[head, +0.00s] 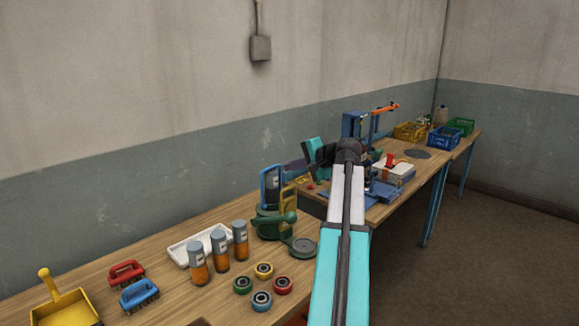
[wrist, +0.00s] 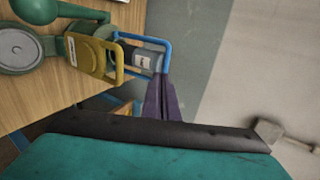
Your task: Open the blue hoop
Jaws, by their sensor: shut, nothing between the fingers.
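The blue hoop (head: 264,186) is a rounded upright frame on a green device (head: 268,224) on the bench. In the wrist view the blue hoop (wrist: 148,39) sticks out past a yellow hoop (wrist: 113,72), with a grey cylinder bearing a white label (wrist: 147,62) seen within it. My gripper's purple fingers (wrist: 161,80) are shut and empty, their tips close to the hoop's outer end. I cannot tell if they touch it.
A blue stand (head: 353,125) and crates (head: 443,140) are farther along the bench. The wall is close behind.

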